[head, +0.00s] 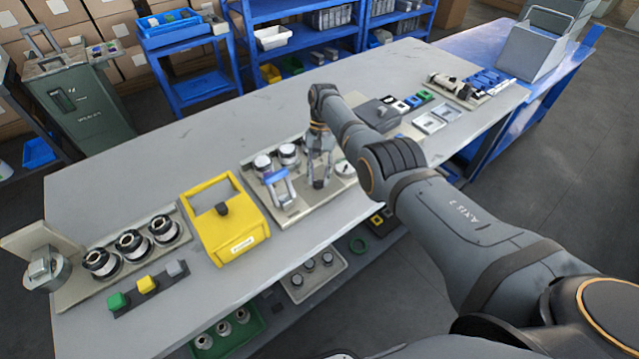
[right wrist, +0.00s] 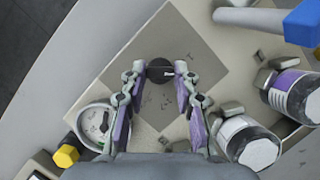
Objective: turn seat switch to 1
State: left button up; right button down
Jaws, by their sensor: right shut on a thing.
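The seat switch (right wrist: 158,69) is a round black knob on a light square plate (right wrist: 172,35) in the right wrist view. A white mark on it points to the right in that view. My right gripper (right wrist: 160,76) is shut on the knob, one finger on each side. Small print on the plate is too small to read. My left gripper is not in view.
A round gauge (head: 344,168) lies close to the right. A yellow box (head: 228,225) is further left. The grey table (head: 200,145) is clear behind it.

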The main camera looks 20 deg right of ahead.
jog(key=n+b, duration=0.1)
jog(key=n+h+b, duration=0.1)
jog(key=shift+a+f+n, duration=0.15)
jog(key=shift+f+n, duration=0.05)
jog(key=shift+n, duration=0.1)
jog(key=shift+r+n+h+b, duration=0.15)
jog(key=shift+n+h+b, duration=0.35)
jog(key=shift+n+b, duration=0.5)
jog(key=shift+n, duration=0.4)
jog(key=c, duration=1)
grip_release()
